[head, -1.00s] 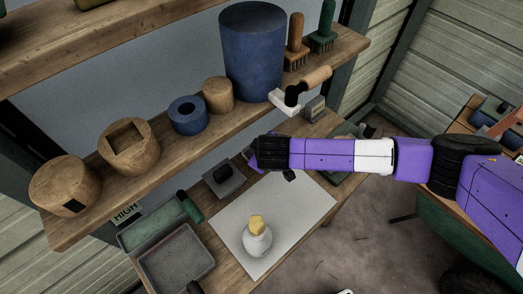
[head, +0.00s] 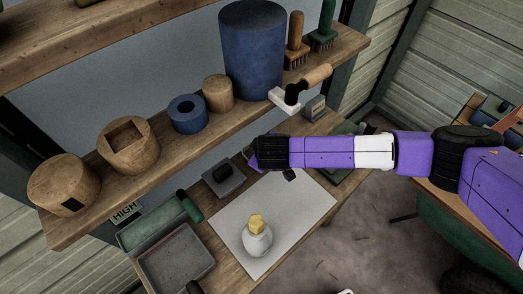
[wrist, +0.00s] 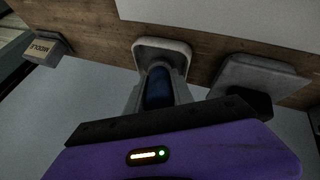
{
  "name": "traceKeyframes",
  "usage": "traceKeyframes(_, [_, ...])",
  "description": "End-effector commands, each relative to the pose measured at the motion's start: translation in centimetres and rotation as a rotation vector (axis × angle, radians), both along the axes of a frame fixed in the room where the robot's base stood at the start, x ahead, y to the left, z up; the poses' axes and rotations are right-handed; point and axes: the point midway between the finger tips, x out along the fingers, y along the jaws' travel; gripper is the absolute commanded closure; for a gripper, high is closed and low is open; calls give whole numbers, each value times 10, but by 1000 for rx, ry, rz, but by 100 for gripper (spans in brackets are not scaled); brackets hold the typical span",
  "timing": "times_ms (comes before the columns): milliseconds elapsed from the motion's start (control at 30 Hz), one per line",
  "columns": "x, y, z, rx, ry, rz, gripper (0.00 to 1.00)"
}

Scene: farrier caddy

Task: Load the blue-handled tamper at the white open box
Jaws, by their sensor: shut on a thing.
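My gripper (wrist: 158,95) is shut on a dark blue handle (wrist: 158,85), which shows between its grey fingers in the wrist view. Just beyond the handle is a pale, rounded-square piece with a light rim (wrist: 162,43). I cannot tell whether this is the tamper's head or the white open box. In the head view my gripper (head: 257,154) is above the back of the workbench, below the shelf. There my wrist hides the tamper, and I cannot pick out the white open box.
A grey block with a dark handle (head: 223,180) sits close by; it also shows in the wrist view (wrist: 255,75). A white sheet (head: 290,205) carries a white bottle (head: 257,240). A green tray (head: 145,232) and grey tray (head: 170,258) lie front left. The shelf (head: 150,185) overhangs behind.

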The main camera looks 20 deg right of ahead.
Motion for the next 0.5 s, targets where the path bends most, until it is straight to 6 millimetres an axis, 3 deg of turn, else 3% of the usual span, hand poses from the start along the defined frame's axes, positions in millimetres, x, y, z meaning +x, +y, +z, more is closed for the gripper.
traceKeyframes(500, [-1,0,3,-1,2,0,100])
